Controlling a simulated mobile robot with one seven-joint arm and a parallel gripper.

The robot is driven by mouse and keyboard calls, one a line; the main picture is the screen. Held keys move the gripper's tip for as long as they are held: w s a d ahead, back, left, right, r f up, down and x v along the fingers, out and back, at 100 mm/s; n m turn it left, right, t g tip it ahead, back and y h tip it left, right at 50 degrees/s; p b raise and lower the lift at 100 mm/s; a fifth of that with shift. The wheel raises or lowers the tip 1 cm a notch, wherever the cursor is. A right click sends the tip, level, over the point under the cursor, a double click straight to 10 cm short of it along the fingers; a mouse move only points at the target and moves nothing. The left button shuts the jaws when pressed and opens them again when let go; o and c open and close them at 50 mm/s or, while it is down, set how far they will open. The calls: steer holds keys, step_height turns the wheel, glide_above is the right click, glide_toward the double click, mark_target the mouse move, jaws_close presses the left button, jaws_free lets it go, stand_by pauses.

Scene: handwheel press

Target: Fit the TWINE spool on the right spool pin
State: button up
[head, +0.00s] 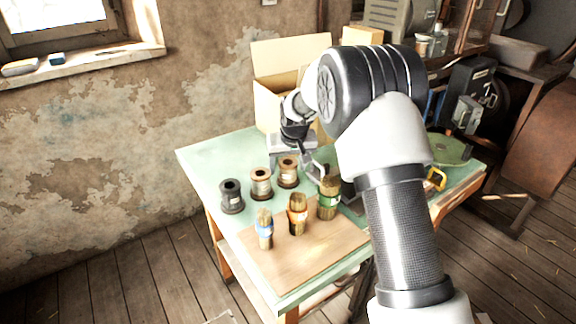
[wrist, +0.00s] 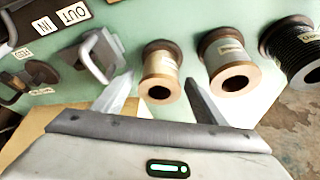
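Three spools stand upright in a row on the green bench. In the head view they are a black spool (head: 231,197), a tan spool (head: 261,183) and a tan-brown spool (head: 288,171). In the wrist view the order is reversed: a small tan spool (wrist: 160,68), a wider tan spool (wrist: 231,65) and the black spool (wrist: 291,50). Their labels are too small to read, so I cannot tell which is TWINE. My gripper (wrist: 156,94) is open and empty, its fingertips apart on either side of the small tan spool's near end. I cannot make out the spool pins.
Bundles with blue (head: 265,229), orange (head: 298,214) and green (head: 328,198) bands stand along a wooden board (head: 300,255). An open cardboard box (head: 290,52) is behind my arm. Grey metal brackets (wrist: 100,55) and IN/OUT labels (wrist: 72,14) lie left in the wrist view.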

steer(key=p+v, duration=0.1)
steer(key=v, duration=1.6)
steer(key=shift+s+r, duration=0.15)
steer(key=shift+s, duration=0.05)
step_height(320, 180, up, 8)
steer(key=p, duration=0.6)
steer(key=shift+p, duration=0.35)
